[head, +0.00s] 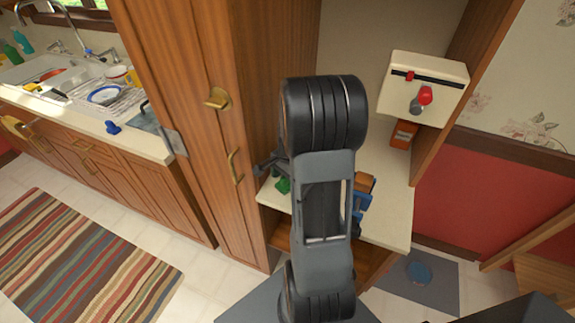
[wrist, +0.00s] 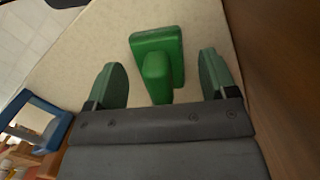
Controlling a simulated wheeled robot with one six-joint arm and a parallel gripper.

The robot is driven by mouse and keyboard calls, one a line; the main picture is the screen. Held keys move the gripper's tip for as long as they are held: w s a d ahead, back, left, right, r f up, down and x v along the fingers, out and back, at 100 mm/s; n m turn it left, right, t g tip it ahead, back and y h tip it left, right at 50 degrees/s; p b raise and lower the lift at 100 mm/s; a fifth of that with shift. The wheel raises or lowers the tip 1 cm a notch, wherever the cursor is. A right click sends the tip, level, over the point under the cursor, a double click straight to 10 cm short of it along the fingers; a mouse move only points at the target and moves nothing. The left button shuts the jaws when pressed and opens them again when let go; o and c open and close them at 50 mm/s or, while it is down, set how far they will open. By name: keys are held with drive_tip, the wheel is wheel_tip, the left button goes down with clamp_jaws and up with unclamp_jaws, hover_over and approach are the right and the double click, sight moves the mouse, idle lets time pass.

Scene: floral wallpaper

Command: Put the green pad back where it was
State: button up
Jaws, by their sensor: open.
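The green pad (wrist: 172,45), a flat green block with a raised handle-like part, lies on a cream counter (wrist: 100,45) in the wrist view. It also shows as a small green patch (head: 283,186) on the counter in the head view, partly hidden by my arm. My gripper (wrist: 163,72) is open, one finger on each side of the pad's raised part, with gaps on both sides. Nothing is held. In the head view my gripper (head: 268,165) is mostly hidden behind my arm, close to the wooden cabinet.
A tall wooden cabinet (head: 185,60) stands left of the counter. A blue-framed object (head: 361,205) sits on the counter right of my arm. A cream box with a red knob (head: 418,75) is above an orange item (head: 403,134). Counter right of my arm is partly clear.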

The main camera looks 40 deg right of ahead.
drive_tip(key=r, duration=0.3)
drive_tip(key=d+r, duration=0.1)
drive_tip(key=r, duration=0.7)
drive_tip(key=shift+d, duration=0.15)
drive_tip(key=shift+f+n, duration=0.25)
drive_tip(key=shift+n, duration=0.55)
drive_tip(key=shift+s+a+f+n, duration=0.2)
drive_tip(key=shift+s+f+n, duration=0.25)
drive_tip(key=shift+n, duration=0.35)
drive_tip(key=s+a+r+n+t, duration=0.2)
drive_tip(key=a+n, duration=0.4)
drive_tip(key=a, duration=0.3)
drive_tip(key=s+a+r+n+t+h, duration=0.1)
drive_tip(key=s+a+r+n+t, duration=0.1)
drive_tip(key=s+a+r+n, duration=0.2)
drive_tip(key=a+n, duration=0.3)
drive_tip(key=a, duration=0.2)
drive_tip(key=shift+a+n, duration=0.15)
drive_tip(key=shift+n, duration=0.15)
